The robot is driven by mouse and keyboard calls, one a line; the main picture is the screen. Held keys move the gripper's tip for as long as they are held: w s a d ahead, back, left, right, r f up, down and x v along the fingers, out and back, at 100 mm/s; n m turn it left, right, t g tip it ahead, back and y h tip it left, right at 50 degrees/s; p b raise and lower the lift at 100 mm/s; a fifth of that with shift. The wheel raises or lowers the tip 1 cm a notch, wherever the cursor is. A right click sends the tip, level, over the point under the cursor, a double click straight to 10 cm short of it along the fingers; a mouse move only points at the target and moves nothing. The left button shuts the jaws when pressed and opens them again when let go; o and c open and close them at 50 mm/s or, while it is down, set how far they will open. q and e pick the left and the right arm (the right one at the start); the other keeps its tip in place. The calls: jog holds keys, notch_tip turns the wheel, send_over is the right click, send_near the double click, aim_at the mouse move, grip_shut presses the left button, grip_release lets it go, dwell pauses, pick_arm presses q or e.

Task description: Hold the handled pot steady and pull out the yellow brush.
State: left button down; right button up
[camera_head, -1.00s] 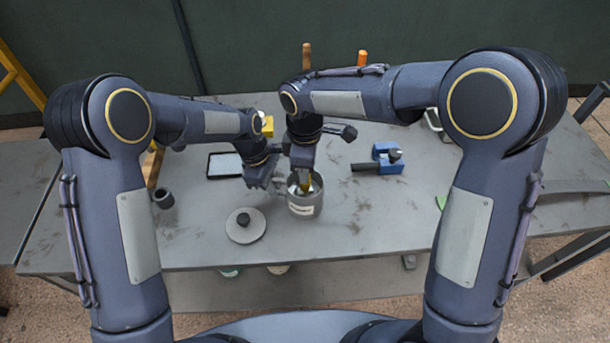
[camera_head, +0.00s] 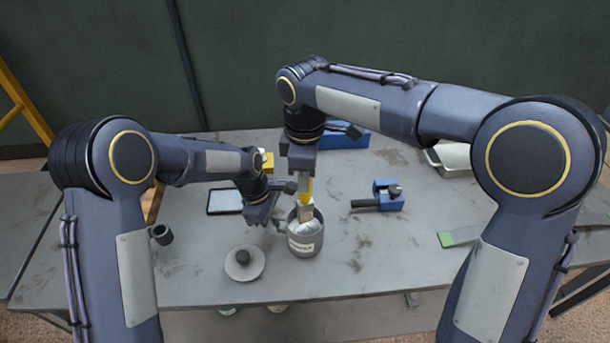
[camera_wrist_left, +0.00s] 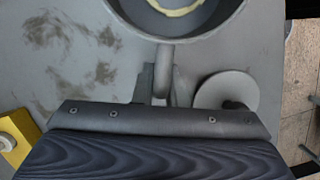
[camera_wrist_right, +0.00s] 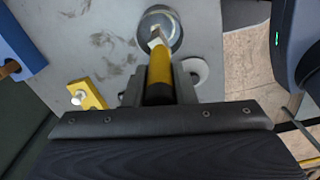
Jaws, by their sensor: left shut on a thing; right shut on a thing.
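The grey handled pot (camera_head: 306,243) stands upright on the table with a white label on its front. It also shows in the left wrist view (camera_wrist_left: 222,40). My left gripper (camera_head: 274,220) is shut on the pot's handle (camera_wrist_left: 163,72) at its left side. The yellow brush (camera_head: 306,190) points down from my right gripper (camera_head: 303,172), which is shut on its yellow handle (camera_wrist_right: 160,68). The brush is raised above the pot, with its pale bristle end at or just inside the pot's mouth. Whether the tip is fully clear of the rim I cannot tell.
A round grey lid with a dark knob (camera_head: 244,263) lies left of the pot. A blue clamp-like tool (camera_head: 385,197) lies to the right. A dark-framed tablet-like panel (camera_head: 225,198) and a small dark cup (camera_head: 161,234) are at the left.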

dwell(0.4)
pick_arm(q)
jog(key=c, duration=1.4)
grip_release()
jog(key=v, duration=1.2)
jog(key=shift+s, duration=0.1)
